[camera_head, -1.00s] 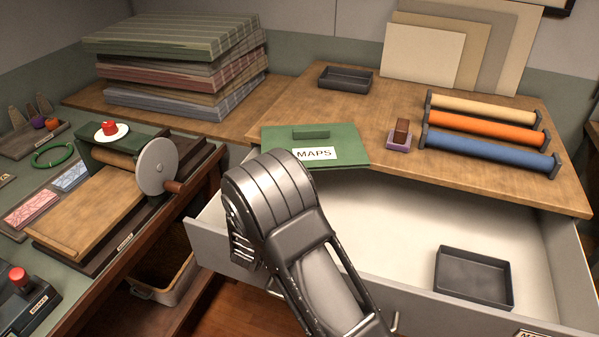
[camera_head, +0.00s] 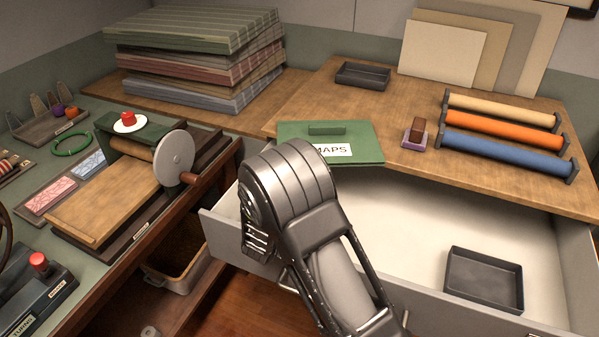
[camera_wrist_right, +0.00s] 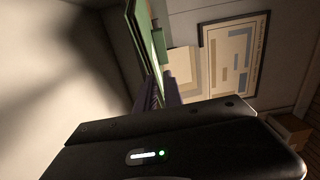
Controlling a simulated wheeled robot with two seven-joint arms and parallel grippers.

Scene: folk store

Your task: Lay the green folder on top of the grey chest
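The green folder (camera_head: 359,133), with a raised green grip and a white MAPS label, is at the front edge of the grey chest's wooden top (camera_head: 310,97), its near part overhanging the open drawer. My right arm hides its front left corner. The fingers of my right gripper are hidden in the head view. In the right wrist view two purple fingers (camera_wrist_right: 160,92) are close together with the edge-on folder (camera_wrist_right: 142,35) between them, one on each side. My left gripper is not in view.
The grey drawer (camera_head: 420,235) stands open with a dark tray (camera_head: 484,279) inside. On the chest top are another dark tray (camera_head: 363,75), a stamp block (camera_head: 416,135) and three rollers (camera_head: 505,140). Wood behind the folder is clear.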

